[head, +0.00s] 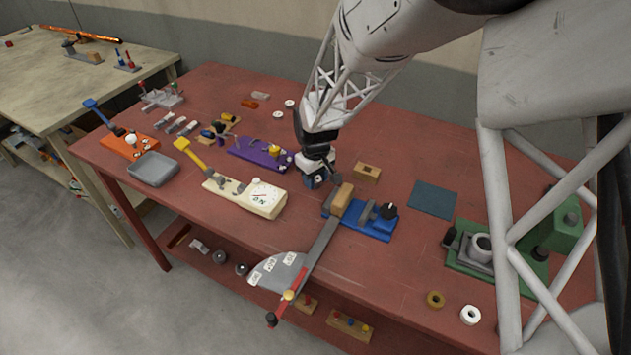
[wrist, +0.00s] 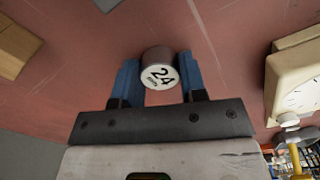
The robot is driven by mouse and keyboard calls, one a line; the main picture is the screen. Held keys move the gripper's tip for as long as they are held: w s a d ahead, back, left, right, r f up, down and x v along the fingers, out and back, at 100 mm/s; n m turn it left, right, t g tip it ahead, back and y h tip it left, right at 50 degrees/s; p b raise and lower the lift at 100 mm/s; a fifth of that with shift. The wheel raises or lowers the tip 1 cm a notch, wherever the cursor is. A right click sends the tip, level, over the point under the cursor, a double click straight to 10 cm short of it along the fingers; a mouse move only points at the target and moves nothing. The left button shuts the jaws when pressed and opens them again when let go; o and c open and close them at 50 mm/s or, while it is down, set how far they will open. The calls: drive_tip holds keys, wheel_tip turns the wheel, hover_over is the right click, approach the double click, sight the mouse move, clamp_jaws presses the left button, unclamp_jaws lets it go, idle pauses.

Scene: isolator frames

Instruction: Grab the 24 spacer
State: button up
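The 24 spacer (wrist: 158,70) is a short grey cylinder with a white end face marked "24", seen in the wrist view. It sits between the two blue fingers of my gripper (wrist: 160,75), and both fingers appear to touch its sides. My gripper (head: 318,178) is low over the middle of the red table (head: 420,150) in the head view. The spacer cannot be made out there, hidden by the gripper. I cannot tell whether the spacer rests on the table or is just above it.
A cream dial gauge block (head: 245,195) stands left of my gripper. A blue fixture (head: 365,220) with a long grey lever (head: 322,240) is close on the right. A wooden block (head: 367,171) and purple fixture (head: 258,152) are nearby. A dark blue mat (head: 433,200) lies clear further right.

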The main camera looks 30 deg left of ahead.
drive_tip(key=c, duration=0.3)
wheel_tip(320, 180, up, 18)
idle(0.8)
idle(0.5)
